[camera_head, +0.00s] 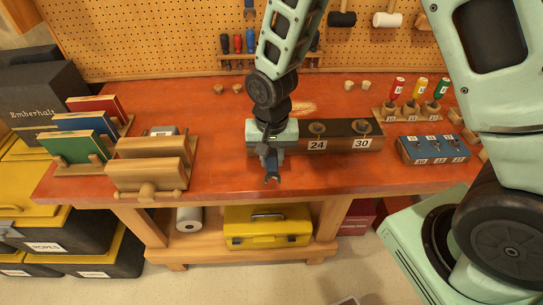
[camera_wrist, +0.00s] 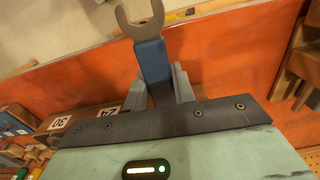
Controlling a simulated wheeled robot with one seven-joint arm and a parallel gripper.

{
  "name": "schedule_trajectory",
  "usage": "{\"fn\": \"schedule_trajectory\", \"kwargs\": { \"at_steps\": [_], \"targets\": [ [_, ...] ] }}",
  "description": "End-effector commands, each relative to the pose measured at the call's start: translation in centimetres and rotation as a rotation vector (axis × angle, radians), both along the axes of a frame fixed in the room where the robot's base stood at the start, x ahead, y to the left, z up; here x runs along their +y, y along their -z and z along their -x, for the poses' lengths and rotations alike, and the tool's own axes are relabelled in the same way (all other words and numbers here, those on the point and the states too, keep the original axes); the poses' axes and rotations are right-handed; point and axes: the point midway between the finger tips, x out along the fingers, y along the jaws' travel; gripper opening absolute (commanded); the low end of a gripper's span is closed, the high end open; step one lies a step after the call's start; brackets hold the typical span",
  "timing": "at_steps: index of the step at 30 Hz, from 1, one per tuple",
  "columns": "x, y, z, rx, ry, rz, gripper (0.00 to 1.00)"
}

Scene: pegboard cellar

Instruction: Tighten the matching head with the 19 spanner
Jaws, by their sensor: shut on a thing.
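My gripper (camera_head: 270,147) is shut on a blue-handled spanner (camera_head: 272,172) with a grey open-ended head. It holds the spanner head down, in front of the left end of a dark block. In the wrist view the spanner (camera_wrist: 152,68) stands out from between the fingers (camera_wrist: 165,88), its forked end clear of anything. The wooden block (camera_head: 340,146) carries bolt heads, one (camera_head: 317,127) above the label 24 and one (camera_head: 362,126) above the label 30. The block's left end is hidden behind my gripper. I cannot read a size on the spanner.
A blue rack (camera_head: 432,150) with several small labelled slots stands to the right.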

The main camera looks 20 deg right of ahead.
Motion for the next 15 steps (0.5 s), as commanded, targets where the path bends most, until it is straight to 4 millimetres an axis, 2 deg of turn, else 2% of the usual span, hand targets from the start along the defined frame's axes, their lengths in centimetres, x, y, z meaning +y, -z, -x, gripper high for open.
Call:
{"fn": "schedule_trajectory", "kwargs": {
  "at_steps": [15],
  "targets": [
    [0.0, -3.3, 0.0, -0.001, 0.0, -0.001, 0.0]
  ]
}}
